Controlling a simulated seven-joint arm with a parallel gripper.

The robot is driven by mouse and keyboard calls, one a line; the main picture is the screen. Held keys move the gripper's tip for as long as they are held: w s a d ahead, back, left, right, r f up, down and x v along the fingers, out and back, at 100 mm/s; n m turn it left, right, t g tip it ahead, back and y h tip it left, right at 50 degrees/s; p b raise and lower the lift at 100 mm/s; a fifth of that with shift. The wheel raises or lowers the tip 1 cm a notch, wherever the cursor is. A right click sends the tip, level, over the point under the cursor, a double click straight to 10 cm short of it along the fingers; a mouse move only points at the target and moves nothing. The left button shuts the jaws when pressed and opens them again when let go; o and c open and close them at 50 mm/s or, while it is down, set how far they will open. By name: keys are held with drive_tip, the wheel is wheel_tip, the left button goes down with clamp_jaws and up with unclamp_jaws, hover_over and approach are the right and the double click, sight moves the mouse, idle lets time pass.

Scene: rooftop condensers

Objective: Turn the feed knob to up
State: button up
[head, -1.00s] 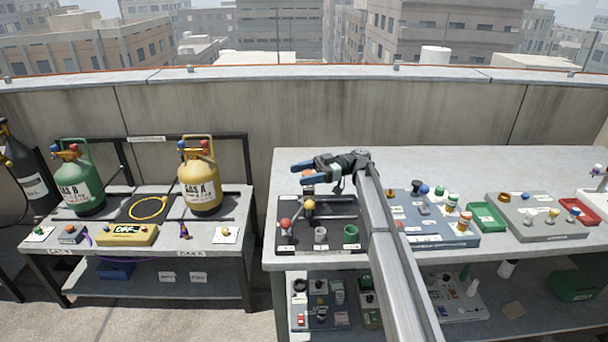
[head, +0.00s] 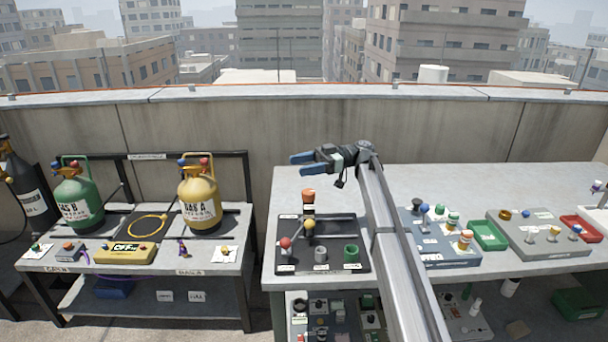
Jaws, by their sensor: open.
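My gripper (head: 296,165) is in the head view, open and empty, with blue fingers pointing left. It is above the back left part of the right bench, apart from everything. No knob can be read as the feed knob at this size. Candidates are small controls on the blue-grey panel (head: 432,250), the grey panel (head: 520,242) and the units on the shelf (head: 335,315) below. The dark tray (head: 293,232) below my gripper holds a red ball (head: 285,243), a yellow ball (head: 309,224), a grey cup (head: 320,254) and a green cup (head: 351,252). My arm hides part of the bench.
An orange-topped item (head: 308,198) stands at the tray's back. Green (head: 487,236) and red (head: 580,229) bins sit on the right. A left table holds green (head: 76,205) and yellow (head: 199,198) gas cylinders. The bench's back strip (head: 470,178) is clear; a wall stands behind.

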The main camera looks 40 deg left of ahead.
sight(304, 190)
drive_tip(key=shift+r, duration=0.15)
drive_tip(key=w+d+f+m+t+y, duration=0.1)
drive_tip(key=d+f+m+t+y, duration=0.15)
drive_tip(key=d+f, duration=0.35)
drive_tip(key=w+d+f+m+t+y, duration=0.1)
drive_tip(key=d+f+m+t+y, duration=0.2)
drive_tip(key=d, duration=0.5)
drive_tip(key=w+a+f+m+t+y, duration=0.1)
drive_tip(key=w+a+m+t+y, duration=0.1)
drive_tip(key=w+m+t+y, duration=0.25)
drive_tip(key=shift+n+h, duration=0.3)
drive_tip(key=shift+n, duration=0.2)
drive_tip(key=x, duration=1.4)
drive_tip(key=shift+s+f, duration=0.15)
drive_tip(key=shift+s, duration=0.2)
drive_tip(key=shift+d, duration=0.1)
drive_tip(key=c, duration=1)
drive_tip(key=shift+o, duration=0.2)
